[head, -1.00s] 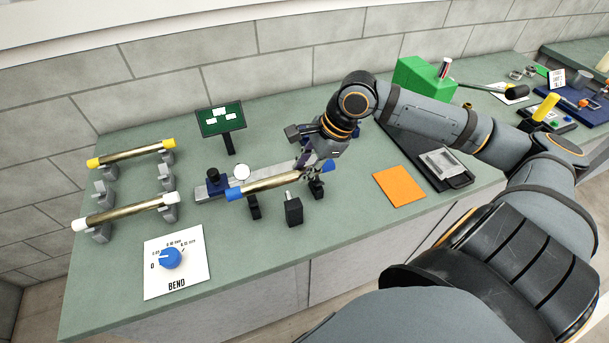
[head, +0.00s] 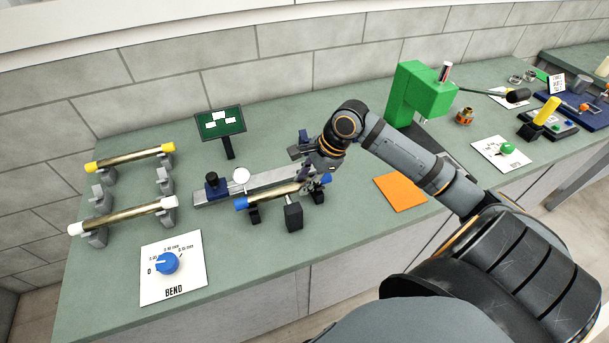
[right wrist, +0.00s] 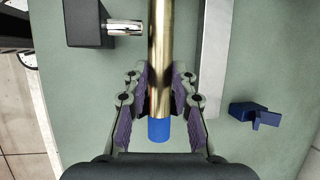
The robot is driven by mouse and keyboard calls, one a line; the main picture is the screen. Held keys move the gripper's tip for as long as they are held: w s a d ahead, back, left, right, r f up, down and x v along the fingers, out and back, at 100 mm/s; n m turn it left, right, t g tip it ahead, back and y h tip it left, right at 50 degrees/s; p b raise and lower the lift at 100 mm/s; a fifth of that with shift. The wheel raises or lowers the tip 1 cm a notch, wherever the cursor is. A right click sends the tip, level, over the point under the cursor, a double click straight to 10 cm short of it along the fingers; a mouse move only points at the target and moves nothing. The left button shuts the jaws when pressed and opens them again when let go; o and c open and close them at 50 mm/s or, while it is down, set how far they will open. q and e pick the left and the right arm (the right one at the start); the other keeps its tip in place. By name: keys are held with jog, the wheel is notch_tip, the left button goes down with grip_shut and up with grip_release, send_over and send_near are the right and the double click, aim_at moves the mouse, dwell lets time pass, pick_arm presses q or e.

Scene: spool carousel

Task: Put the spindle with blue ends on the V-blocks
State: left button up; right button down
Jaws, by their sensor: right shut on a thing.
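The spindle with blue ends (head: 270,195) is a brass rod lying nearly level over the two black V-blocks, the left one (head: 254,215) and the right one (head: 318,194). It is at or just above their tops; I cannot tell whether it touches them. My right gripper (head: 309,178) is shut on the spindle near its right end. In the right wrist view the fingers of the gripper (right wrist: 159,95) press on both sides of the brass (right wrist: 159,50), just short of the blue end (right wrist: 159,131). My left gripper is not in view.
A black block with a metal pin (head: 293,217) stands close in front of the spindle. Behind runs a grey rail (head: 215,196) with a dial gauge (head: 241,175). Yellow-ended (head: 130,158) and white-ended (head: 125,215) spindles rest on grey stands at left. An orange mat (head: 400,192) lies right.

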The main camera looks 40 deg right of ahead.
jog(key=c, duration=1.1)
grip_release()
jog(key=p+v, duration=0.1)
jog(key=v, duration=0.2)
jog(key=shift+s+d+r, duration=0.1)
jog(key=shift+d+r, duration=0.05)
jog(key=shift+r, duration=0.15)
jog(key=p+v, duration=0.8)
jog(key=p, duration=0.7)
jog(key=shift+s+r, duration=0.1)
jog(key=shift+r, duration=0.1)
